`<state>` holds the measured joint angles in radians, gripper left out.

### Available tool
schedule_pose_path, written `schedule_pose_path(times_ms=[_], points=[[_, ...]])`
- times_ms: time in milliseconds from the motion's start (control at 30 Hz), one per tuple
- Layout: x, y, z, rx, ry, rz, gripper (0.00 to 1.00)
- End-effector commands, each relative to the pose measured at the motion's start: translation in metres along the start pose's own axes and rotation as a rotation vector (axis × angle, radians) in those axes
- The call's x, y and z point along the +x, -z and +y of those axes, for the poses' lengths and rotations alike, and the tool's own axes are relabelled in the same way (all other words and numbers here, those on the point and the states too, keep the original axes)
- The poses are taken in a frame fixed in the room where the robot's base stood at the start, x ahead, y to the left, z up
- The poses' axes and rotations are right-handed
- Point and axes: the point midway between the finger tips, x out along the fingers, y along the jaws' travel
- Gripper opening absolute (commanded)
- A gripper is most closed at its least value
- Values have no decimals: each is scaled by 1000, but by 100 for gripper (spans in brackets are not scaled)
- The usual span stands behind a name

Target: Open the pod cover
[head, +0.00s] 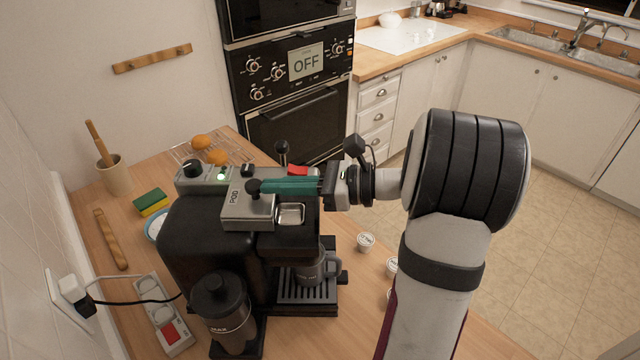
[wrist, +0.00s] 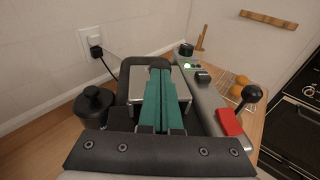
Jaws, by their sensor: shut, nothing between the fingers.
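The coffee machine (head: 215,235) stands on the wooden counter. Its silver pod cover (head: 236,207), marked POD, lies flat on top, with a black knob (head: 254,188) at its edge. In the wrist view the silver cover (wrist: 136,82) shows beside and under my fingers. My gripper (head: 264,187) has teal fingers pressed together with nothing between them. It reaches in from the right, above the machine top, and its tips are at the knob in the head view; I cannot tell whether they touch. In the wrist view my gripper (wrist: 159,72) hides part of the cover and the knob.
A red switch (head: 298,170) and a black lever (head: 282,150) stand behind my fingers. A small metal tray (head: 290,213) lies right of the cover. A mug (head: 312,268) sits on the drip tray. White pods (head: 365,241) lie on the counter.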

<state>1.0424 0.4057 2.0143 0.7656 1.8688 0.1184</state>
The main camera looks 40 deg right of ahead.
Motion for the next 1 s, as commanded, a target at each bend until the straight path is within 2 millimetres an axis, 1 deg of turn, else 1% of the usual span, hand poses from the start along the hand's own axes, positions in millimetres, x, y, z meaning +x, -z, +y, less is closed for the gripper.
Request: schedule_pose_path(times_ms=[67, 167, 267, 300, 400, 500, 600, 700, 800, 867, 933, 967, 1000], points=[[-1, 0, 0, 0, 0, 0, 0], [-12, 0, -1, 0, 3, 0, 0], [-39, 0, -1, 0, 6, 0, 0], [-52, 0, -1, 1, 7, 0, 0], [-83, 0, -1, 0, 6, 1, 0], [-110, 0, -1, 0, 4, 0, 0], [-128, 0, -1, -1, 3, 0, 0], [-138, 0, 0, 0, 1, 0, 0], [-141, 0, 0, 0, 0, 0, 0], [-138, 0, 1, -3, -8, 5, 0], [-119, -3, 13, -30, -68, 46, 0], [-105, -4, 24, -55, -118, 81, 0], [-81, -5, 45, -102, -210, 143, 0]])
